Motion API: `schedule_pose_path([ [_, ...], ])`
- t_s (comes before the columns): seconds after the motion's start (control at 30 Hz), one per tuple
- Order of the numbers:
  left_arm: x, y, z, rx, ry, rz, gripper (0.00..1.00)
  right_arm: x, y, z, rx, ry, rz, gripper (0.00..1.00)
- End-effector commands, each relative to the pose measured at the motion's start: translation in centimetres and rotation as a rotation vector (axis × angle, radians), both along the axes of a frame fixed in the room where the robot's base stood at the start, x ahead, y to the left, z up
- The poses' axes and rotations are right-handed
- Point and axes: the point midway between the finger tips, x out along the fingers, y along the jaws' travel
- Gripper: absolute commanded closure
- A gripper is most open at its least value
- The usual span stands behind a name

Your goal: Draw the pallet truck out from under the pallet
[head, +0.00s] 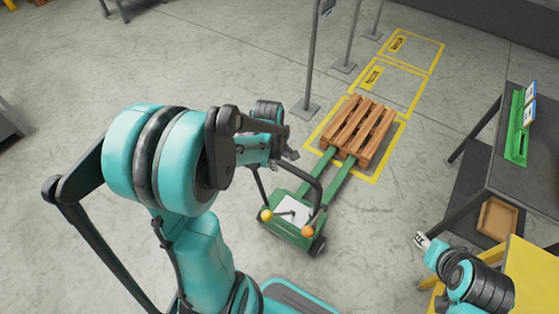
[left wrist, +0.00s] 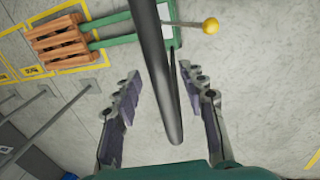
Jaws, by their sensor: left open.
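The green pallet truck (head: 292,238) stands in the middle of the head view, with a black looped handle (head: 319,183) and knobs on top. Its two green forks (head: 338,180) run under the near end of the wooden pallet (head: 372,117), which sits in a yellow floor outline. The pallet also shows in the left wrist view (left wrist: 58,42). My left gripper (head: 284,155) is open beside the handle. In the left wrist view the dark handle bar (left wrist: 158,75) passes between its spread fingers; contact cannot be told. My right gripper (head: 422,241) is at lower right, jaws unclear.
Grey posts (head: 306,95) stand left of the pallet. Two empty yellow outlines (head: 397,60) lie behind it. A dark table (head: 519,174) and a yellow stand (head: 527,272) are at the right. The floor left of the truck is bare.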

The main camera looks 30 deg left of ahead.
Motion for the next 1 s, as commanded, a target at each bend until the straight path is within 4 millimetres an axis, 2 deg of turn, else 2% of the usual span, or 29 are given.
schedule_pose_path([
  [0.2,0.0,0.0,0.0,0.000,0.000,0.000,0.58,0.0,0.0,0.0,0.000,0.000,0.000,0.60],
  [0.27,0.0,0.0,0.0,0.000,0.000,0.000,0.71,0.0,0.0,0.0,0.000,0.000,0.000,0.60],
  [0.37,0.0,0.0,0.0,0.000,0.000,0.000,0.97,0.0,0.0,0.0,0.000,0.000,0.000,0.60],
  [0.4,0.0,0.0,0.0,0.000,0.000,0.000,1.00,0.0,0.0,0.0,0.000,0.000,0.000,0.60],
  [0.67,-0.5,0.1,0.0,0.000,0.000,0.001,1.00,0.0,0.0,0.1,0.000,0.000,0.000,0.60],
  [0.77,-1.9,0.2,0.0,0.000,0.003,0.003,1.00,0.0,0.0,0.2,0.000,0.000,0.000,0.60],
  [1.0,-7.6,0.6,0.0,0.003,0.007,0.005,1.00,0.0,0.0,0.7,0.000,0.000,0.000,0.60],
])
